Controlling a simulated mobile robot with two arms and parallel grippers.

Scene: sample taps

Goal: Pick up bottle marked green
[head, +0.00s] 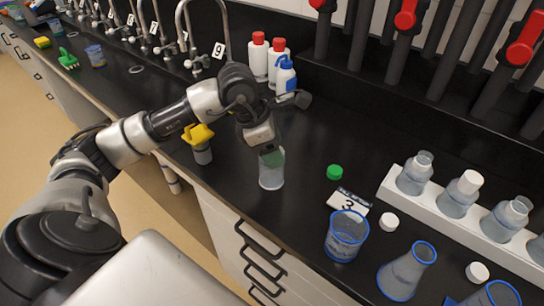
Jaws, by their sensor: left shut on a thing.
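A clear bottle (271,178) with a green patch on its upper part is upright at the middle of the black counter. My left gripper (270,148) comes down on it from above and is shut on its top. The gripper hides the bottle's neck. I cannot tell whether its base touches the counter or is just above it. A loose green cap (334,172) lies on the counter to the right of the bottle. My right gripper is not in view.
A card marked 3 (349,203), a blue-rimmed beaker (346,235) and a flask (406,270) stand at the right front. A white rack (450,226) holds several bottles. A yellow-topped container (200,145) is left, near the edge. White bottles (258,58) and taps stand behind.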

